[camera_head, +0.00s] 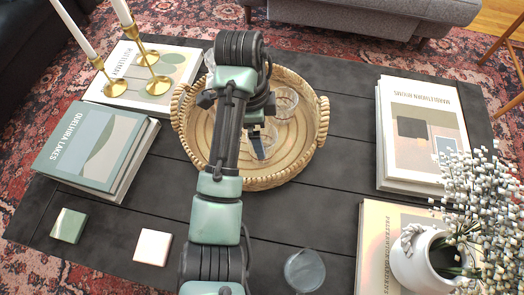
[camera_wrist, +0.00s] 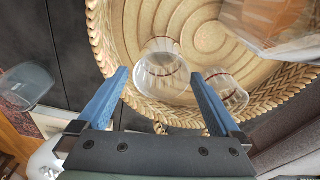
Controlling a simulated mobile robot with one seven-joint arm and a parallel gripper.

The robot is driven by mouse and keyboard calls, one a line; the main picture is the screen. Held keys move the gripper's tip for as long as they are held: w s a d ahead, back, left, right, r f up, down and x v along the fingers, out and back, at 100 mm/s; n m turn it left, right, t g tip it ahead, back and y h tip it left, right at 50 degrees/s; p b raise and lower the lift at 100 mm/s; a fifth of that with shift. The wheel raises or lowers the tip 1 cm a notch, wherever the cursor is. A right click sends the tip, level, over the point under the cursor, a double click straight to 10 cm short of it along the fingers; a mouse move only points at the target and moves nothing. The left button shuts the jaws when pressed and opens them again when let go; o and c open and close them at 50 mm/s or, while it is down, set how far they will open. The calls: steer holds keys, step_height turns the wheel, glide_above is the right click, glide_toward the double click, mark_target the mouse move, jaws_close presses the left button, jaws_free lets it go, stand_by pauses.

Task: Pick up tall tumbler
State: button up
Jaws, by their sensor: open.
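Several clear glasses show, and labels do not mark which is the tall tumbler. The largest-looking glass (camera_wrist: 275,25) is at the upper right of the wrist view, cut by the frame; it seems to be the glass (camera_head: 209,58) partly hidden behind my arm at the basket's upper left. A smaller glass (camera_wrist: 160,72) stands in the basket, seen between my fingertips, and another (camera_wrist: 229,92) is right of it; the second also shows in the head view (camera_head: 284,101). My gripper (camera_wrist: 159,76) is open and empty above the woven basket (camera_head: 317,150).
Another glass (camera_head: 304,270) stands on the dark table (camera_head: 275,228) at the front. Books (camera_head: 98,150) lie at left, with brass candlesticks (camera_head: 158,84) behind them. More books (camera_head: 415,130) and a white vase (camera_head: 418,258) with flowers are at right. Two coasters (camera_head: 153,246) lie front left.

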steer(key=f+b, duration=0.1)
steer(key=f, duration=0.1)
steer(key=f+b, duration=0.1)
steer(key=f, duration=0.2)
steer(key=f+b, duration=0.1)
steer(key=f, duration=0.1)
steer(key=shift+w+d+f+b, duration=0.1)
steer(key=shift+d+f+b, duration=0.05)
steer(key=shift+d+b, duration=0.25)
steer(key=c, duration=1.4)
